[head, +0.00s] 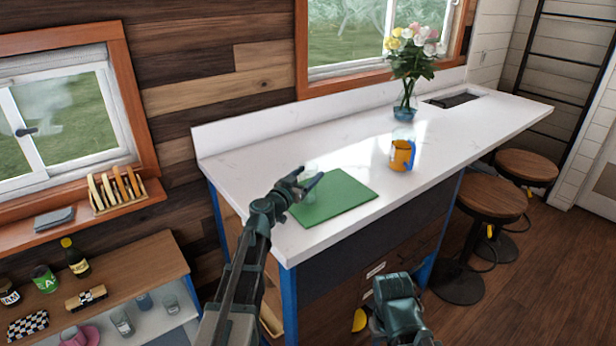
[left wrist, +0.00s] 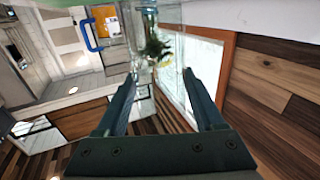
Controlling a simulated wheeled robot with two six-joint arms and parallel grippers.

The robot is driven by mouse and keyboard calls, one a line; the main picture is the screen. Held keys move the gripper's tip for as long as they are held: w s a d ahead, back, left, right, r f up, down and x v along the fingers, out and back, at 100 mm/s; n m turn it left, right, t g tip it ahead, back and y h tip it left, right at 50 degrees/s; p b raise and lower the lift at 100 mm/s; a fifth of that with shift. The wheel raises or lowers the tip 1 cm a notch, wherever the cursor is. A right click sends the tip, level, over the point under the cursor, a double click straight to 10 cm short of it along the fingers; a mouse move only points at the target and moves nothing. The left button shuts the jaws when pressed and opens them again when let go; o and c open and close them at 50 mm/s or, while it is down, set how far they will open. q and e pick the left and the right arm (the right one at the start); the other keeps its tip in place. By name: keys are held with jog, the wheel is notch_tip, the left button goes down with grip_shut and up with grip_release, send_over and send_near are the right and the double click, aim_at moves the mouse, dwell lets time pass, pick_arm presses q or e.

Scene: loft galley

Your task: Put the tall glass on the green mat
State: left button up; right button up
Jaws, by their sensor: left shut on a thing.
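The green mat (head: 338,203) lies flat on the white counter near its front left corner. My left gripper (head: 307,184) is at the mat's back left part in the head view. It is shut on the tall glass (head: 310,171), which is clear and hard to make out there. In the left wrist view the see-through glass (left wrist: 157,65) shows between the two fingertips. Whether its base touches the mat or hangs above it, I cannot tell. My right arm shows at the bottom of the head view, but its gripper does not.
An orange mug (head: 401,156) with a blue handle stands right of the mat. A flower vase (head: 404,108) stands farther back. The white counter (head: 270,145) is clear behind the mat. Stools (head: 490,197) stand at the right. A low shelf (head: 130,268) with jars is at the left.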

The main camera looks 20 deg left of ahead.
pick_arm(q)
jog(key=o, duration=1.6)
jog(key=shift+f, duration=0.1)
jog(key=shift+c, duration=0.2)
jog(key=v, duration=1.2)
